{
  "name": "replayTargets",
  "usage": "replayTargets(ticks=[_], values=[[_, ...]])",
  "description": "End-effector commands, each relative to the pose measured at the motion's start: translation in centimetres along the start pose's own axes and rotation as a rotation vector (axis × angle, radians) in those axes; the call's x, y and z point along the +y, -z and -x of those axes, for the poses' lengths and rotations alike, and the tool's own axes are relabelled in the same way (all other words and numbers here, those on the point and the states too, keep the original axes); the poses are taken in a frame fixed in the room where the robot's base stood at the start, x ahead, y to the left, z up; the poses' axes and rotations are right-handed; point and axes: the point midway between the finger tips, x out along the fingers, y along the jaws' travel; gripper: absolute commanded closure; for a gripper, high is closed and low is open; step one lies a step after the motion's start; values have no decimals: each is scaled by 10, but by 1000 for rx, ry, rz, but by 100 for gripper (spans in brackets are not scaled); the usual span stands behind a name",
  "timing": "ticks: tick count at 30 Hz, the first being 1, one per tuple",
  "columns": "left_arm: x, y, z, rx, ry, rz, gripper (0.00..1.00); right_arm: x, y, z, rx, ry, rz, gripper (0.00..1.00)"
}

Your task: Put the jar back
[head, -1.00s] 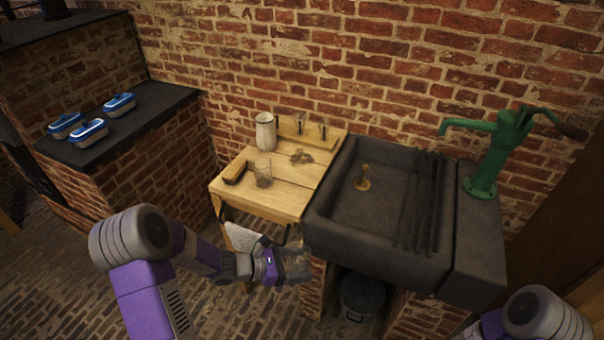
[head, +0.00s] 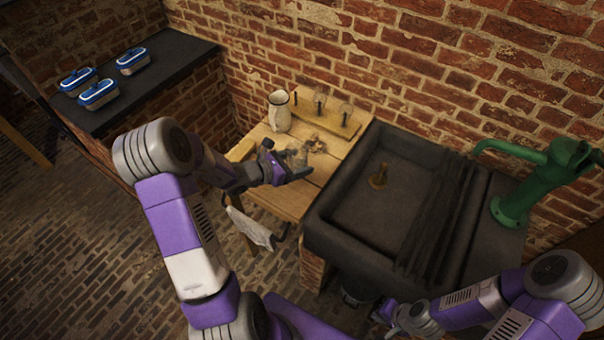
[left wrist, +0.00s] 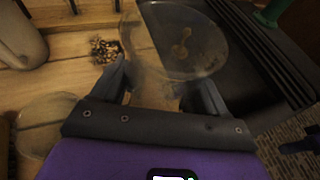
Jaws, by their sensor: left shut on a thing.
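My left gripper (head: 300,171) is shut on a clear glass jar (head: 296,157) over the wooden table. In the left wrist view the gripper (left wrist: 162,80) has a finger on either side of the jar (left wrist: 172,65), and its round rim faces the camera. I cannot tell whether the jar's base touches the table (head: 285,203). A second clear glass (left wrist: 48,125) stands on the boards at the left of the wrist view; my arm hides it in the head view. My right gripper (head: 386,311) is low beside the sink, small and dark, its fingers unclear.
A cream pitcher (head: 279,112) stands behind the left gripper, with dark crumbs (head: 315,143) nearby. A wooden rack (head: 335,120) with small glass pieces lies along the wall. The dark sink (head: 345,195) and green pump (head: 530,190) are right. Blue-lidded boxes (head: 98,94) sit far left.

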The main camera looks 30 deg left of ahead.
Motion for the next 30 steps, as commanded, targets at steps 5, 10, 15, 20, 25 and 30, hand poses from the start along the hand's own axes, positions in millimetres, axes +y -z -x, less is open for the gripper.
replayTargets(ticks=[5,10,15,20,25,30], values=[[-1,36,-13,1,2,3,64,4,0,-9,-2,0,-1,100],[0,47,-18,0,1,1,64,4,0,-10,-2,0,-1,100],[-1,67,-25,0,3,3,64,6,0,-14,-1,0,-1,100],[0,80,-30,-1,2,0,64,6,0,-16,-1,0,-1,100],[0,79,-30,-1,2,-1,64,6,0,-15,-1,0,0,100],[-1,84,-31,-1,2,-1,64,8,1,-20,-1,0,0,100]])
